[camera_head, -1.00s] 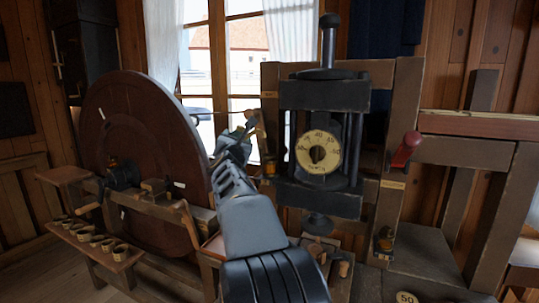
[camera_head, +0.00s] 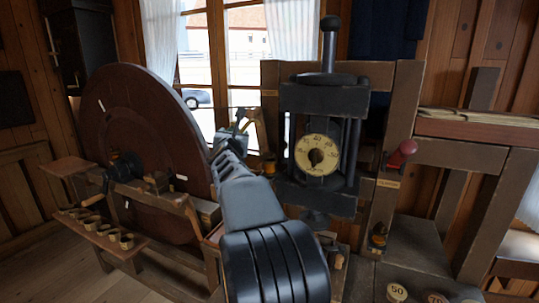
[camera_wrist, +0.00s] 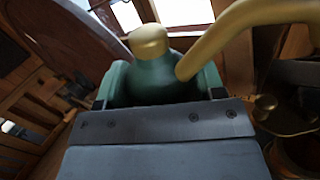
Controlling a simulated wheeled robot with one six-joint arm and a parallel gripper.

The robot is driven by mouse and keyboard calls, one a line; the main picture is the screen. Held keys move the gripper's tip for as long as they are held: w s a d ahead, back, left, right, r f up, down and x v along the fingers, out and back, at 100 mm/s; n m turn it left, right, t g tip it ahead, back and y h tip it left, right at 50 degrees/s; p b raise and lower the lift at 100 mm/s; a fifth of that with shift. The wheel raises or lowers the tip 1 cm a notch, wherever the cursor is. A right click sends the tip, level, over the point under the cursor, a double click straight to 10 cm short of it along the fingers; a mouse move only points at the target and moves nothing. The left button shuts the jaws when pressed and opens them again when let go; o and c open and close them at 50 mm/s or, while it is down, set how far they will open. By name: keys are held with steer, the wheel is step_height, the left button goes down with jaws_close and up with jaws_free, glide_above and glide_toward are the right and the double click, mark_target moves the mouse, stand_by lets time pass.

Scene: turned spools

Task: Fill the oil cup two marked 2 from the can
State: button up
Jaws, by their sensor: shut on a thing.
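The oil can is a green can with a brass cap and a curved brass spout (camera_wrist: 235,35). In the wrist view its body (camera_wrist: 160,80) sits between the jaws of my gripper (camera_wrist: 162,92), which is shut on it. In the head view my gripper (camera_head: 232,138) is held up left of the black press, with the can partly hidden. A small brass cup (camera_head: 268,163) is just right of my gripper, and another (camera_head: 378,238) is low on the right post. A brass cup (camera_wrist: 298,155) also shows at lower right in the wrist view. I cannot read a 2 on any cup.
The black press (camera_head: 320,140) with a round dial stands in a wooden frame. Round numbered pieces (camera_head: 397,292) lie at lower right.

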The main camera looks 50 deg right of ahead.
steer(key=shift+w+r+n+p, duration=0.35)
steer(key=shift+n+p, duration=0.35)
steer(key=shift+p, duration=0.95)
steer(key=shift+s+f+b, duration=0.15)
steer(key=shift+b, duration=0.2)
steer(key=shift+f+m+b, duration=0.3)
steer(key=shift+b, duration=0.65)
steer(key=b, duration=0.1)
steer(key=m+b, duration=0.1)
steer(key=shift+s+f+b, duration=0.2)
steer(key=shift+s+b, duration=0.1)
steer(key=shift+b, duration=0.1)
steer(key=shift+s+m+h+b, duration=0.1)
steer(key=shift+m+h+b, duration=0.25)
steer(key=shift+b, duration=0.2)
steer(key=shift+m+b, duration=0.25)
steer(key=shift+b, duration=0.05)
steer(key=shift+r, duration=0.15)
